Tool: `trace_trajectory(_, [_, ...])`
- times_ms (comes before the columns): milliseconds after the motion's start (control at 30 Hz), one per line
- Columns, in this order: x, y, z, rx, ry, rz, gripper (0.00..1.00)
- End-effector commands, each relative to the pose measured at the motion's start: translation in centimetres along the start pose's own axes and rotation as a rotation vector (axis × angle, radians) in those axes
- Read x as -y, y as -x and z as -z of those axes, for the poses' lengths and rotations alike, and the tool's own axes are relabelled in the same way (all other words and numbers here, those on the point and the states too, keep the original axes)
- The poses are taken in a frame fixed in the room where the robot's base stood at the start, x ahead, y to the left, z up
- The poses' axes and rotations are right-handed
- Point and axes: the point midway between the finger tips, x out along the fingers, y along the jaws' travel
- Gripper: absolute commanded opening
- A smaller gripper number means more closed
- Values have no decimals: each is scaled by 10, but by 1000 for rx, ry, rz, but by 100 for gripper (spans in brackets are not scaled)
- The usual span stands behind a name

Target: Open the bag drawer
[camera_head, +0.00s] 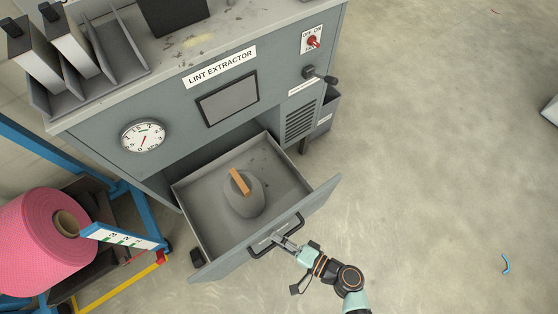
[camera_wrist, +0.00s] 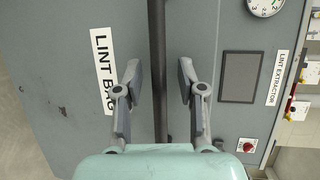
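The bag drawer (camera_head: 310,196) of the grey lint extractor stands pulled far out in the head view. A rounded grey bag (camera_head: 246,204) with an orange-brown strip (camera_head: 240,181) on it lies inside. The drawer's dark bar handle (camera_head: 262,246) is on its front. My gripper (camera_head: 281,241) is at this handle. In the wrist view, the fingers of my gripper (camera_wrist: 158,80) stand apart on both sides of the handle bar (camera_wrist: 157,40), with gaps visible.
The extractor cabinet (camera_head: 185,85) carries a gauge (camera_head: 143,135), a dark screen (camera_head: 227,99), a red switch (camera_head: 313,41) and a crank-like handle (camera_head: 320,76). A pink roll (camera_head: 40,245) on a blue frame stands at left. The floor (camera_head: 440,150) at right is mostly clear.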

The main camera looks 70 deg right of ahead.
Motion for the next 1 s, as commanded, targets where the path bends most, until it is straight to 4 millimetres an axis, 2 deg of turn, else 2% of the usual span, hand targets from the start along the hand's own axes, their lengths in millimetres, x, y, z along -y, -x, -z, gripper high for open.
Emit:
trace_trajectory(367, [0, 4, 1, -5, 0, 0, 39])
trace_trajectory(1000, [0, 62, 3, -10, 2, -1, 39])
